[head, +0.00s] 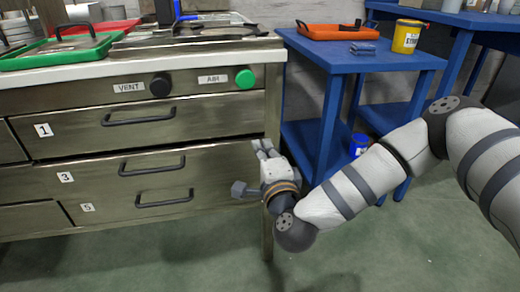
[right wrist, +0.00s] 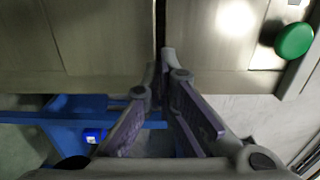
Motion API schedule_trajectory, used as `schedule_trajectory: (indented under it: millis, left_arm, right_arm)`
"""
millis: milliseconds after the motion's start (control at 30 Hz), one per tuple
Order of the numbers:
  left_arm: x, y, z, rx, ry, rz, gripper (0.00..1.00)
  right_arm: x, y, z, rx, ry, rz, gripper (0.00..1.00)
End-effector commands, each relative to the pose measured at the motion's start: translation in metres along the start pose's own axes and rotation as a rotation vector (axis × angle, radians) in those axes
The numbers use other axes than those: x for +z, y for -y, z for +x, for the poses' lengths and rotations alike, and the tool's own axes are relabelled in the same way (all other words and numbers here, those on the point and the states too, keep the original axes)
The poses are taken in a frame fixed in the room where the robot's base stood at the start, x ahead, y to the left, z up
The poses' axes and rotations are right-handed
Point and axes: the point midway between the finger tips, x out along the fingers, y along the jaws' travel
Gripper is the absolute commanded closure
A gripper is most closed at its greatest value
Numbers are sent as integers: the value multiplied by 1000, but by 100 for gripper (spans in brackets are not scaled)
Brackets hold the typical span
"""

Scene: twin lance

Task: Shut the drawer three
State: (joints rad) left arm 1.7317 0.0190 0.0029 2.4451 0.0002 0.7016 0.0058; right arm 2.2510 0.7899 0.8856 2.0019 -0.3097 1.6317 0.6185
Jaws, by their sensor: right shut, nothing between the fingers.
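Drawer three is a steel front with a "3" label and a dark bar handle (head: 152,166), in the cabinet's middle row in the head view. A dark gap runs along its top edge; how far it stands out is hard to judge. My right gripper (head: 262,147) is at the right end of this front, near the cabinet's corner. In the right wrist view its fingers (right wrist: 167,57) meet, shut and empty, near a dark seam between two steel panels. I cannot tell whether they touch metal. My left gripper is not in view.
Drawer one (head: 190,118) is above and drawer five (head: 130,209) below. A green button (head: 245,78) and a black knob (head: 160,85) sit above. A blue table (head: 370,62) with an orange tray (head: 335,32) stands right of the cabinet. Open floor lies in front.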

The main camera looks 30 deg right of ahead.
Motion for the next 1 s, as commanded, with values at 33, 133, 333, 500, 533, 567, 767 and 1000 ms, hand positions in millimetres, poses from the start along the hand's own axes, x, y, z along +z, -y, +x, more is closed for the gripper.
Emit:
schedule_trajectory:
  millis: [33, 133, 333, 500, 533, 567, 767, 1000]
  left_arm:
    - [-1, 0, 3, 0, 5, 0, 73]
    - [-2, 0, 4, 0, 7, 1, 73]
    - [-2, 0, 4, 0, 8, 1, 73]
    - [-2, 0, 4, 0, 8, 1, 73]
    - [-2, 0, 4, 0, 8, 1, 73]
    - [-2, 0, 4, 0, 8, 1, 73]
    - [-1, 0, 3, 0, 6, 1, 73]
    - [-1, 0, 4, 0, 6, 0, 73]
  right_arm:
    - [0, -2, 6, 1, -1, -1, 100]
    - [0, -1, 15, 1, -1, 0, 100]
    - [0, 0, 18, 0, 1, 1, 100]
    - [0, 0, 18, 0, 1, 0, 100]
    - [0, 0, 19, 0, 0, 0, 100]
    - [0, 0, 20, -1, 0, 0, 100]
    - [0, 1, 40, -1, 1, 0, 100]
    - [0, 1, 41, -2, 0, 1, 100]
